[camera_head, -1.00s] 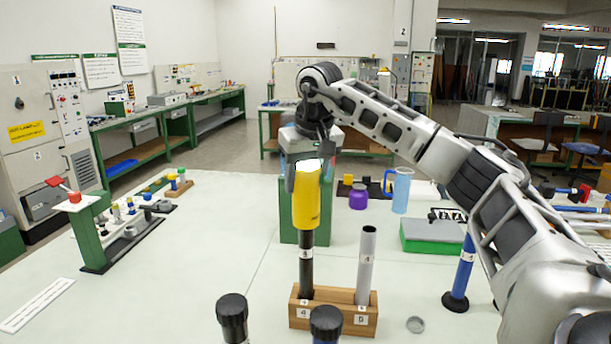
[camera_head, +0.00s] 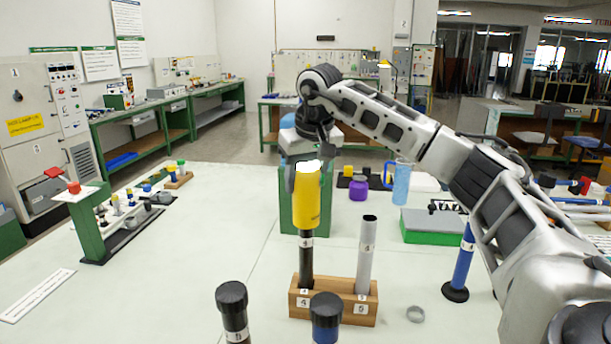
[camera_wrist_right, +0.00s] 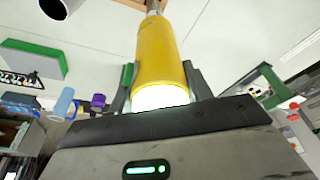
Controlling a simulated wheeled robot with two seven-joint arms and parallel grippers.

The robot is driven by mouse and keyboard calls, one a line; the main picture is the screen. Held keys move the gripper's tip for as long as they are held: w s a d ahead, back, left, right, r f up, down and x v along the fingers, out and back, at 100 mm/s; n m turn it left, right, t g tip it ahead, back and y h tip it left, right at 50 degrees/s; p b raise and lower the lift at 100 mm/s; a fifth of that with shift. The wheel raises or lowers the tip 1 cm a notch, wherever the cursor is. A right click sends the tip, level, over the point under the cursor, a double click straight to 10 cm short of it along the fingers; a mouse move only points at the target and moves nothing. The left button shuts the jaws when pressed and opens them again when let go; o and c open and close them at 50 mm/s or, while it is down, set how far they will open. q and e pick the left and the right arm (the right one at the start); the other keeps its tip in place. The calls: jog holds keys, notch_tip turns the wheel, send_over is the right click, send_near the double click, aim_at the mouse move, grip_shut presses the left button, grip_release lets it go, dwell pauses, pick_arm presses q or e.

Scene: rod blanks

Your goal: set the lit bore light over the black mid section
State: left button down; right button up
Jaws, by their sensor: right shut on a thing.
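The bore light (camera_head: 307,208) is a yellow cylinder with a glowing white top, held upright in my right gripper (camera_head: 307,180). In the right wrist view the fingers (camera_wrist_right: 160,85) are on either side of its yellow body (camera_wrist_right: 160,48), near the bright end. The black mid section (camera_head: 306,262) stands upright in the left hole of a wooden block (camera_head: 331,308). The light's lower end covers its top and comes down close to its white numbered band; the wrist view shows a rod leaving the light's far end. My left gripper is not in view.
A grey tube (camera_head: 365,258) stands in the block's right hole, close beside. Two black-capped rods (camera_head: 232,308) (camera_head: 326,314) stand in front. A blue rod (camera_head: 461,262) on a round foot stands right, under my arm.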

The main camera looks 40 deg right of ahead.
jog(key=shift+f, duration=0.2)
jog(key=o, duration=1.2)
jog(key=p+v, duration=0.1)
jog(key=v, duration=1.5)
